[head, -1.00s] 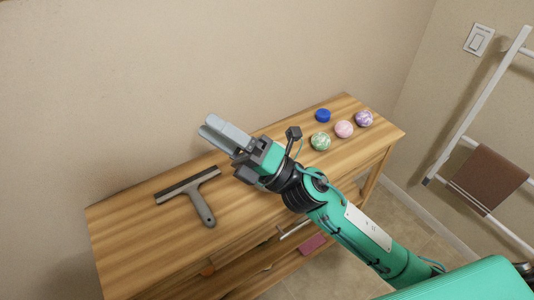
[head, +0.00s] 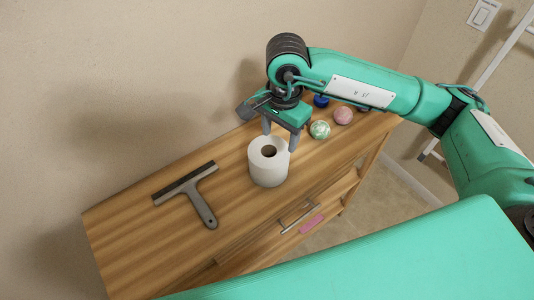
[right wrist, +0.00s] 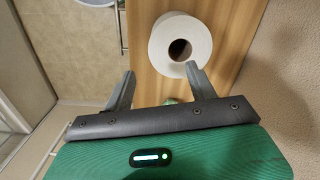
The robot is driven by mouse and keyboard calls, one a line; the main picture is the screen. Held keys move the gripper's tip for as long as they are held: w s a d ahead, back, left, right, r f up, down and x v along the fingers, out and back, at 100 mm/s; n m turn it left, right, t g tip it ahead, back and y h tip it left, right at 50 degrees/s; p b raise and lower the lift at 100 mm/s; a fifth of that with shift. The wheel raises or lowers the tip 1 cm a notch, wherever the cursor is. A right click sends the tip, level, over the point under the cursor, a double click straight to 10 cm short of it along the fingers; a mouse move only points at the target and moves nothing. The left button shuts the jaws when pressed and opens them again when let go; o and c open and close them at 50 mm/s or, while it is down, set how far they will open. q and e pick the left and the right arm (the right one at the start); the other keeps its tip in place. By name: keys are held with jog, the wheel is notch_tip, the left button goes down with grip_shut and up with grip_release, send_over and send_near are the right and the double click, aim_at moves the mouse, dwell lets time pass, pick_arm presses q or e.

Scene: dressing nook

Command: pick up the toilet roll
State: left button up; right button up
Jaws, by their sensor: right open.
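The white toilet roll (head: 268,166) stands upright on the wooden cabinet top (head: 130,232), its hole facing up. It also shows in the right wrist view (right wrist: 180,55), beyond the fingertips and nearer the right finger. My right gripper (head: 280,140) is open, with its fingers pointing down just behind and above the roll in the head view. In the right wrist view (right wrist: 158,80) nothing is between its fingers. Whether a finger touches the roll I cannot tell. My left gripper is not in view.
A grey squeegee (head: 194,190) lies left of the roll. A green ball (head: 319,130), a pink ball (head: 343,115) and a blue round thing (head: 321,101) sit to the right, near my arm. The wall is close behind. The front left of the top is clear.

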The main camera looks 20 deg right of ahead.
aim_at(280, 165)
jog(key=shift+w+d+f, duration=0.15)
jog(key=shift+d+f, duration=0.05)
jog(key=shift+d, duration=0.15)
notch_tip(280, 165, down, 13)
jog(key=p, duration=0.4)
jog(key=shift+f, duration=0.1)
jog(key=c, duration=1.1)
